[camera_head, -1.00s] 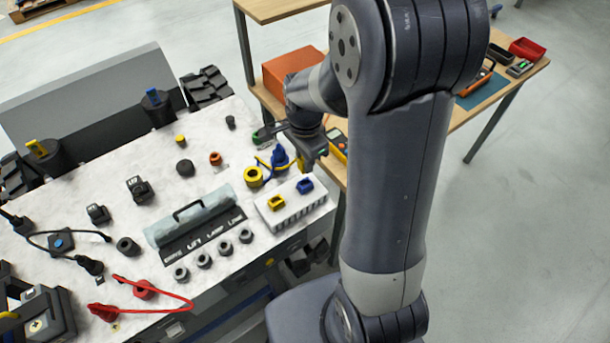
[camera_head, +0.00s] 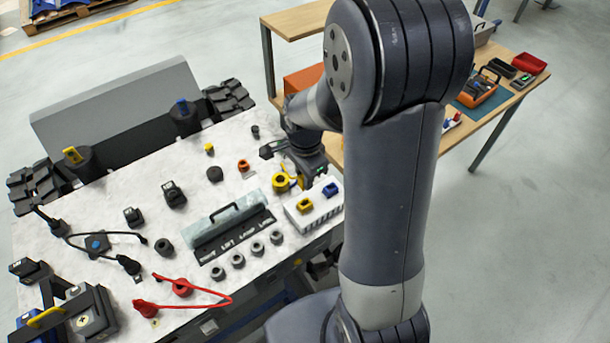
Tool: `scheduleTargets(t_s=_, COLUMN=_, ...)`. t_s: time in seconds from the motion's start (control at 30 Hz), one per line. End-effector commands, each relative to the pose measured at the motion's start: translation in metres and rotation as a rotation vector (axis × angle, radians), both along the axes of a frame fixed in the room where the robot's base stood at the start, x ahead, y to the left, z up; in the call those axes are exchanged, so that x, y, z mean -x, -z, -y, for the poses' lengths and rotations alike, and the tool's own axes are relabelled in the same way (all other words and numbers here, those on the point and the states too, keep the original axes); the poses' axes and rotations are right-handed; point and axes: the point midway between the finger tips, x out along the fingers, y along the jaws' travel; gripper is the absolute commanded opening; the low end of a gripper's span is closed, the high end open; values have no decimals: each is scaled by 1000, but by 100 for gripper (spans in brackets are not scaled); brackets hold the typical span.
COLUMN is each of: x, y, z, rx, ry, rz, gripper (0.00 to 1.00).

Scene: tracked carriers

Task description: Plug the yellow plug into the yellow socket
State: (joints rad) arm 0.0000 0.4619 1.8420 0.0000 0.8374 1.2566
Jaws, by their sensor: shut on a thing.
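The yellow socket (camera_head: 280,182) is a thick ring with a dark centre, on the pale panel near its right edge. My gripper (camera_head: 308,176) is close to it, on its right, just behind the white block. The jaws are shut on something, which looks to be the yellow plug. A little yellow shows between the gripper and the ring, but the held part is mostly hidden by the gripper. I cannot tell whether the plug touches the socket.
A white block (camera_head: 318,216) with a yellow piece (camera_head: 305,204) and a blue piece (camera_head: 331,189) stands in front of my gripper. A red cable (camera_head: 215,303) loops near the front.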

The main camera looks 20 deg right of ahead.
Motion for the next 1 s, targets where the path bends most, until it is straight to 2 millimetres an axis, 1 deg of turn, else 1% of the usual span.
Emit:
scheduleTargets(t_s=0.27, x=0, y=19, z=0, rx=0, ry=0, rz=-1, gripper=0)
scheduleTargets(t_s=0.6, x=0, y=51, z=0, rx=0, ry=0, rz=0, gripper=0)
scheduleTargets(t_s=0.77, x=0, y=57, z=0, rx=0, ry=0, rz=0, gripper=0)
scheduleTargets(t_s=1.0, x=0, y=57, z=0, rx=0, ry=0, rz=0, gripper=0)
